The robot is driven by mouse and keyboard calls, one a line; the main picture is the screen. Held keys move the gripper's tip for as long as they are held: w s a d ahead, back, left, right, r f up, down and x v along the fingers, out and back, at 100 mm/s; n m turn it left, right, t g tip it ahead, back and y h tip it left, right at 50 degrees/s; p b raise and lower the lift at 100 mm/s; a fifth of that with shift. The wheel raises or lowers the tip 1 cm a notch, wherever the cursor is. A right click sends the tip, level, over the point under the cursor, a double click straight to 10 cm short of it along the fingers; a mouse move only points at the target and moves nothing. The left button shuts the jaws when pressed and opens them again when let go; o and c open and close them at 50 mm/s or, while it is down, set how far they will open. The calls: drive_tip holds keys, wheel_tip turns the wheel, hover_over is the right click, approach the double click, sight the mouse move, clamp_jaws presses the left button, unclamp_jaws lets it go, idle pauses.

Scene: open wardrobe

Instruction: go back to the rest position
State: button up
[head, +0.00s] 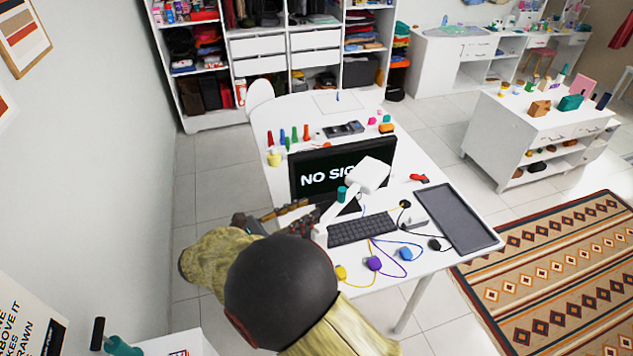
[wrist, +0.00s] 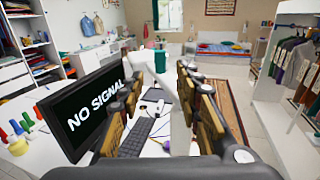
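My gripper (head: 285,213) is beside the left edge of the white desk (head: 437,182), near the monitor (head: 318,166). In the wrist view, my gripper (wrist: 160,78) has its two brown and black fingers spread apart with nothing held between them. The white desk lamp (head: 367,175) shows beyond the gap between the fingers in the wrist view (wrist: 163,92). I cannot tell how far the fingertips are from the lamp. My arm, with its beige sleeve and dark round joint, covers the desk's near left corner in the head view.
The desk carries a keyboard (head: 362,229), a dark tray (head: 455,217), colored mice and cables. Open wardrobe shelves (head: 205,60) stand behind it. A white island (head: 541,126) stands right, above a patterned rug (head: 560,275). Tiled floor (head: 212,190) lies free between desk and left wall.

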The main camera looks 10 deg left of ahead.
drive_tip(key=s+d+r+m+g+y, duration=0.1)
drive_tip(key=d+r+m+g, duration=0.2)
drive_tip(key=d, duration=0.6)
drive_tip(key=s+d+r+m+g, duration=0.1)
drive_tip(key=d+m+g, duration=0.25)
drive_tip(key=d, duration=0.55)
drive_tip(key=s+d+r+m+g+y, duration=0.1)
drive_tip(key=s+d+r+m+g, duration=0.15)
drive_tip(key=d+m, duration=0.45)
drive_tip(key=s+d+r+m+t+y, duration=0.1)
drive_tip(key=s+d+m+y, duration=0.5)
drive_tip(key=s, duration=0.3)
drive_tip(key=s+d+r+m+y, duration=0.1)
drive_tip(key=s+d+m+y, duration=0.35)
drive_tip(key=s+m, duration=0.35)
wheel_tip(320, 180, down, 25)
drive_tip(key=b, duration=2.5)
drive_tip(key=shift+s+d, duration=0.2)
drive_tip(key=shift+d, duration=0.15)
